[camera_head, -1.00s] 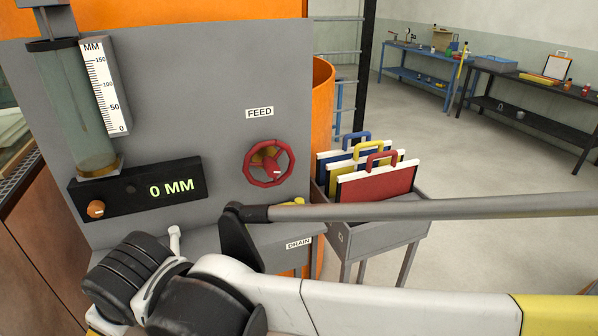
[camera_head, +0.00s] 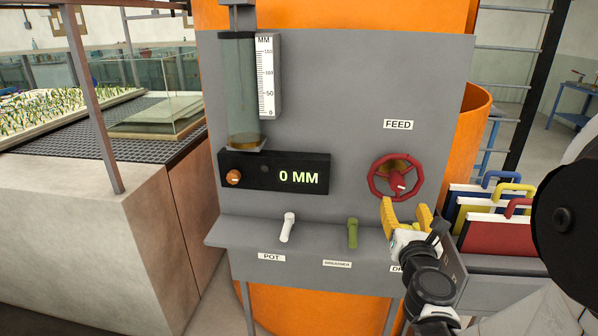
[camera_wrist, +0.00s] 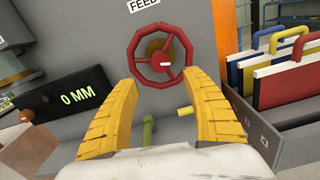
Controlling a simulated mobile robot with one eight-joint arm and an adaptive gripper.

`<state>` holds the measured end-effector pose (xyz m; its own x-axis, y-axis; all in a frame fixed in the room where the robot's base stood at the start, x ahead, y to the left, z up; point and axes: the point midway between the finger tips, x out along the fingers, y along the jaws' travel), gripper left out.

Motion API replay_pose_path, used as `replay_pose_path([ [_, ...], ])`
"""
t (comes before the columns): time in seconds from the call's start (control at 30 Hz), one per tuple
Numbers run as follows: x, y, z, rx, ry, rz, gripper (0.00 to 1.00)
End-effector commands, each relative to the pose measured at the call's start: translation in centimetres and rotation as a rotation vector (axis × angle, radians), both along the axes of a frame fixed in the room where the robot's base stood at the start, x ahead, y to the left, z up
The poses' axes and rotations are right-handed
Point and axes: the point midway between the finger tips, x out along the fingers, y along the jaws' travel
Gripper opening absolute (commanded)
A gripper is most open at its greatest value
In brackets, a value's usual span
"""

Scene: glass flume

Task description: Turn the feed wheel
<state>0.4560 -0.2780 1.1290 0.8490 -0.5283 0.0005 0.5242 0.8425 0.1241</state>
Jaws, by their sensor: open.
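The red feed wheel (camera_head: 396,177) is mounted on the grey panel under the FEED label (camera_head: 398,124). It has a brass hub behind and a small white mark on a red centre piece. My gripper (camera_head: 407,208) is open, with yellow fingers just below the wheel in the head view. In the wrist view the wheel (camera_wrist: 163,52) lies ahead, beyond the fingertips of my gripper (camera_wrist: 162,84). The fingers look empty and apart from the wheel. The display (camera_head: 299,176) reads 0 MM, below a clear tube (camera_head: 241,85) with a millimetre scale.
On the ledge stand a white lever (camera_head: 288,227) over the POT label and a green lever (camera_head: 353,232). A yellow handle (camera_wrist: 185,111) shows between my fingers. Coloured boards (camera_head: 497,233) with handles stand close at the right. A glass tank and mesh deck are left.

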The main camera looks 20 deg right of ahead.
Motion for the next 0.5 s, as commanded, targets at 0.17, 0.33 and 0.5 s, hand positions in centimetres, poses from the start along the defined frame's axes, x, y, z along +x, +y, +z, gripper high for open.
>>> replay_pose_path([
  [0.17, 1.1, -0.8, -0.4, -0.049, 0.031, 0.008, 0.57],
  [0.33, 4.0, -2.5, -0.5, -0.045, 0.029, 0.007, 0.57],
  [0.5, 6.8, -4.2, -0.5, -0.045, 0.028, 0.007, 0.57],
])
